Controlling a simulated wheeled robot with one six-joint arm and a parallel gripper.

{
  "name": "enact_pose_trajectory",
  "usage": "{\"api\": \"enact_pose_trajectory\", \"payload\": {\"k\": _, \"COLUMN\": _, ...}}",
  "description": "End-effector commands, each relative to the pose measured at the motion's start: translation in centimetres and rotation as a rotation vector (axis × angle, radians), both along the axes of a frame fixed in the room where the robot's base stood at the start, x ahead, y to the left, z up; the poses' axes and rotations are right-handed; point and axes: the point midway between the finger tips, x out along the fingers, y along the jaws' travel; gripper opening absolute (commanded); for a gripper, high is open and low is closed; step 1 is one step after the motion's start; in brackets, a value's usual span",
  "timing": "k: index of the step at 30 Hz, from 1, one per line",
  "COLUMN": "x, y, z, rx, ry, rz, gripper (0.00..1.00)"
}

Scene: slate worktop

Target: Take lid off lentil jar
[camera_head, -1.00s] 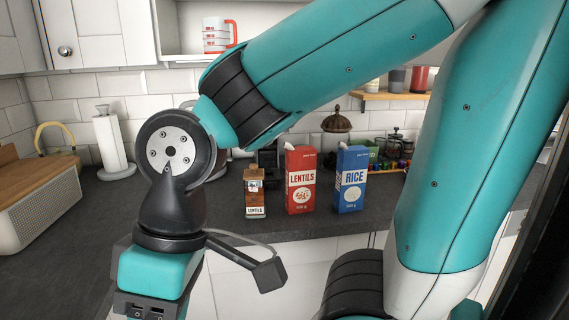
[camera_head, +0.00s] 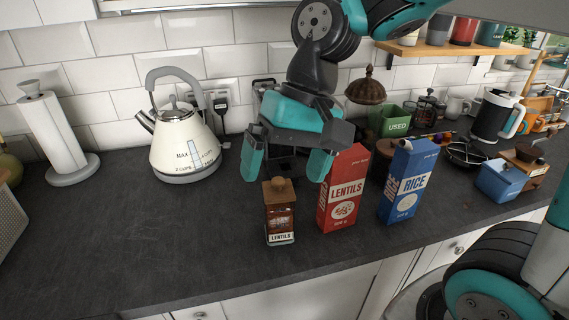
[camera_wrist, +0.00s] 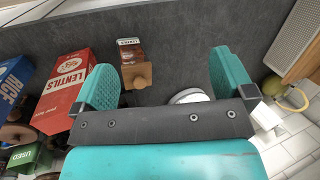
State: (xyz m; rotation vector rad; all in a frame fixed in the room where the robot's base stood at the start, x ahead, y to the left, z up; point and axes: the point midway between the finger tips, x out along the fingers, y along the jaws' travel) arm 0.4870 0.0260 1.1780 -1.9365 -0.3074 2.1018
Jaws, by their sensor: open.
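The lentil jar (camera_head: 280,222) stands upright on the worktop, a small glass jar with a label reading LENTILS. Its wooden lid (camera_head: 278,188) with a knob is on top; the jar (camera_wrist: 130,50) and lid (camera_wrist: 137,75) also show in the wrist view. My gripper (camera_head: 287,172) is open and empty, behind and above the jar in the head view, fingers pointing down and spread wide. In the wrist view my gripper (camera_wrist: 160,82) has the lid between the lines of its fingers, nearer the left finger. I see no contact with the lid.
A red lentils box (camera_head: 342,190) stands close right of the jar, then a blue rice box (camera_head: 407,182). A cream kettle (camera_head: 184,140) and paper towel roll (camera_head: 55,135) stand at the left. The worktop (camera_head: 150,235) left of the jar is clear.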

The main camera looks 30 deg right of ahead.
Motion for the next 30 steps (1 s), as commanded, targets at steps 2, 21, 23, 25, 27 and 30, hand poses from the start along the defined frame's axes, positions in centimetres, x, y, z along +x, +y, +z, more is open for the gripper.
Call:
{"api": "enact_pose_trajectory", "payload": {"k": 2, "x": 3.7, "y": -2.1, "z": 3.3, "rx": -0.027, "ry": 0.121, "rz": -0.249, "gripper": 1.0}}
{"api": "enact_pose_trajectory", "payload": {"k": 21, "x": 10.8, "y": -7.2, "z": 0.2, "rx": -0.133, "ry": 0.457, "rz": -0.953, "gripper": 1.0}}
{"api": "enact_pose_trajectory", "payload": {"k": 23, "x": 10.6, "y": -6.7, "z": -1.1, "rx": -0.132, "ry": 0.458, "rz": -0.952, "gripper": 1.0}}
{"api": "enact_pose_trajectory", "payload": {"k": 25, "x": 10.3, "y": -6.1, "z": -2.5, "rx": -0.133, "ry": 0.457, "rz": -0.95, "gripper": 1.0}}
{"api": "enact_pose_trajectory", "payload": {"k": 27, "x": 10.1, "y": -5.7, "z": -3.7, "rx": -0.132, "ry": 0.455, "rz": -0.952, "gripper": 1.0}}
{"api": "enact_pose_trajectory", "payload": {"k": 30, "x": 9.8, "y": -5.2, "z": -5.1, "rx": -0.13, "ry": 0.453, "rz": -0.95, "gripper": 1.0}}
